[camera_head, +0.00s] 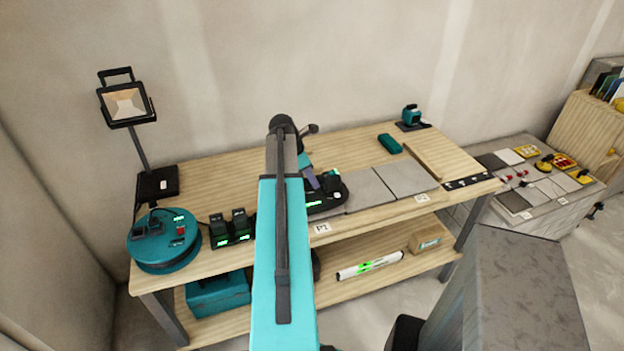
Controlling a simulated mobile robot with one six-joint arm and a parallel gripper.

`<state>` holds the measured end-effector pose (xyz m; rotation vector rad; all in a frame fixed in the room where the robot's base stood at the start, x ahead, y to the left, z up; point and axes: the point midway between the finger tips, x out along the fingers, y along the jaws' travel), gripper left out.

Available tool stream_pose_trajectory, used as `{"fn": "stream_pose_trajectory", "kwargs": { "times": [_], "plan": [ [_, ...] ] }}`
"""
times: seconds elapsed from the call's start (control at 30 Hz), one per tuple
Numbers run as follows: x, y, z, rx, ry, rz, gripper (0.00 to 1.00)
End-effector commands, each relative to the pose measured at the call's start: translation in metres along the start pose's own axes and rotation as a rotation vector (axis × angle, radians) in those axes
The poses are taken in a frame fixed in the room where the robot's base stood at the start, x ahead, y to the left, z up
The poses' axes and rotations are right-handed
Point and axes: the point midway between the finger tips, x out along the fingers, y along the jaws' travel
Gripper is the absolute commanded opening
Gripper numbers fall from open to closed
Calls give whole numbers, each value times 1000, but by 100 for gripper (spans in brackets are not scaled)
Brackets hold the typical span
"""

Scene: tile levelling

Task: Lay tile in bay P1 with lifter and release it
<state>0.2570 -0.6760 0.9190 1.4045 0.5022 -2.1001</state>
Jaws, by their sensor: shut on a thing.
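My gripper (312,181) is at the workbench, partly hidden behind my teal arm. It is shut on the black tile lifter (326,200), which has a small green display. The lifter is over a grey tile (333,212), of which only a strip shows. This tile is above the P1 label (321,228) on the bench's front edge. I cannot tell whether it lies flat or hangs slightly above the bench. Two more grey tiles, a nearer one (369,190) and a farther one (406,178), lie to the right, by a second label (422,198).
The wooden bench (230,172) also holds a work lamp (127,104), a teal cable reel (163,242), chargers (231,229), a teal case (390,144) and a wooden strip (422,161). A level (369,265) lies on the lower shelf. A second bench (528,196) with tiles stands right.

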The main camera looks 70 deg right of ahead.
Motion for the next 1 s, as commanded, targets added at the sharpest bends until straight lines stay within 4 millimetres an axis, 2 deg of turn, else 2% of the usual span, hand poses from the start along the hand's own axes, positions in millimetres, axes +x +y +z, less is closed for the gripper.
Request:
{"fn": "stream_pose_trajectory", "kwargs": {
  "times": [1.0],
  "plan": [
    [4, 0, -1, 1, -3, 2, 0]
  ]
}}
